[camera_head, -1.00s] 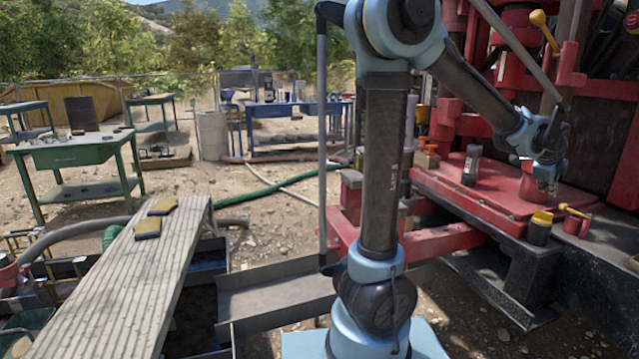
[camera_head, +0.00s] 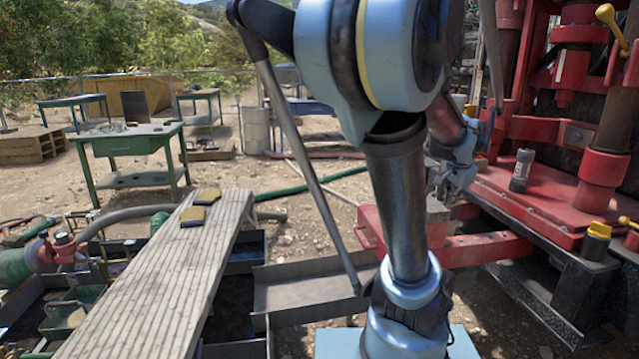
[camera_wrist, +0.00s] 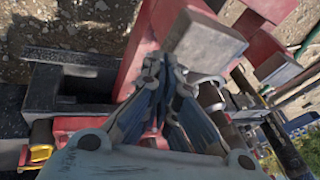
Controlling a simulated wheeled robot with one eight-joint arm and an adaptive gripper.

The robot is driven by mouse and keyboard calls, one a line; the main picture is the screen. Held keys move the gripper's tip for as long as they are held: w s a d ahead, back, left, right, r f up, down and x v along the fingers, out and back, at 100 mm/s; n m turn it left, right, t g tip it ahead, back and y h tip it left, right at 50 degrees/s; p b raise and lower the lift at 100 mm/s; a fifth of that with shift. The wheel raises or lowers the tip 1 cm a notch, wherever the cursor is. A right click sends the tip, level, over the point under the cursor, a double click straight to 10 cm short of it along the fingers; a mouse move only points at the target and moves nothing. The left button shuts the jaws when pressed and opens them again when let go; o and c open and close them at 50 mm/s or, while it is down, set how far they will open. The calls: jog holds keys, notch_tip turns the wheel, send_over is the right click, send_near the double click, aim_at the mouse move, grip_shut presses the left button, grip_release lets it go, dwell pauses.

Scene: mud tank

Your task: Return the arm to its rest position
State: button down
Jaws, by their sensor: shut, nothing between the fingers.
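My arm, blue and dark grey, rises at the right of centre in the head view and bends over at the top. My gripper (camera_head: 455,180) shows small behind my upper arm, partly hidden by it, near the left edge of the red rig deck (camera_head: 540,205). In the wrist view my gripper (camera_wrist: 167,72) has its fingers close together, with nothing visible between them. It hangs above the red beam (camera_wrist: 150,45) and beside a grey block (camera_wrist: 205,45). I cannot tell the exact gap to them.
A plank walkway (camera_head: 165,275) with two yellow-brown pads lies left. A green table (camera_head: 130,145) stands behind. Open ground lies between.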

jog(key=s+a+f+n+g+y, duration=0.1)
jog(key=s+a+f+n, duration=0.4)
jog(key=a, duration=0.5)
jog(key=s+a+f+n+g+y, duration=0.1)
jog(key=s+a+f+n, duration=0.5)
jog(key=s+a+n, duration=0.3)
jog(key=shift+s+a+f+g, duration=0.3)
jog(key=shift+s+a, duration=0.1)
jog(key=shift+a, duration=0.65)
